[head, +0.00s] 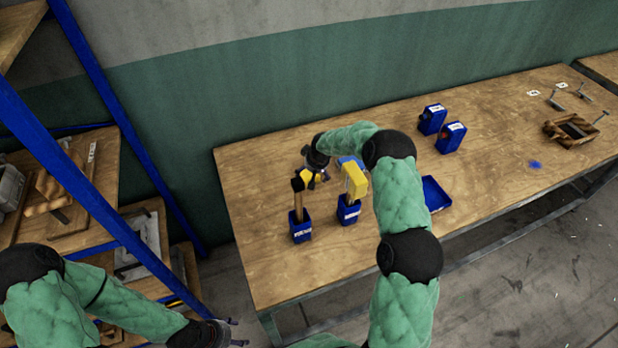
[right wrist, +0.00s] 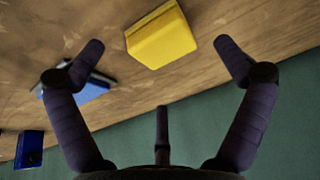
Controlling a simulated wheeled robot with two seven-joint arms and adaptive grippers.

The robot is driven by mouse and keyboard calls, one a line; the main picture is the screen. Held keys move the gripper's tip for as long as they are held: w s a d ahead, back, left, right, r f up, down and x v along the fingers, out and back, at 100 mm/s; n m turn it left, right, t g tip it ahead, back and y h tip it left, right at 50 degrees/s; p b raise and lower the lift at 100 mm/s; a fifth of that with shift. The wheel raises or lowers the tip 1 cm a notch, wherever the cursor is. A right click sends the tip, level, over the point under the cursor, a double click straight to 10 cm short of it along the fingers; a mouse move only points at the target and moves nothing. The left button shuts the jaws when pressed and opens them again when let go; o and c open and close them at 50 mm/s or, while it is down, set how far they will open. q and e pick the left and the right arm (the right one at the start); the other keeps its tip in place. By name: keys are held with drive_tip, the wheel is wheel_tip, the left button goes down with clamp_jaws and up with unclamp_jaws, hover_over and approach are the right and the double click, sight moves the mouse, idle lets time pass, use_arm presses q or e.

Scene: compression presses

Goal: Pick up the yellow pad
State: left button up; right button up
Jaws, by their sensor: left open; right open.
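The yellow pad (right wrist: 162,38) lies on the wooden table in the right wrist view, a block between the two side fingertips and apart from both. In the head view the yellow pad (head: 305,175) is partly hidden by my right gripper (head: 317,172), which is open and empty over it, fingers pointing down. I cannot tell how far the fingertips are above the table. My left gripper (head: 236,335) is open and empty, low at the left, away from the table.
A yellow-headed mallet (head: 355,179) and a black-headed mallet (head: 298,185) stand in blue holders close in front. A blue object (right wrist: 92,90) lies beside the pad. Blue boxes (head: 432,120) and a blue tray (head: 436,190) stand to the right. Shelving (head: 100,170) is at the left.

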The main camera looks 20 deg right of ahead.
sight(309, 174)
drive_tip(key=shift+w+x, duration=0.2)
drive_tip(key=shift+x, duration=1.3)
drive_tip(key=shift+w+x, duration=0.15)
drive_tip(key=shift+x, duration=1.35)
drive_tip(key=shift+r, duration=0.15)
drive_tip(key=c, duration=0.8)
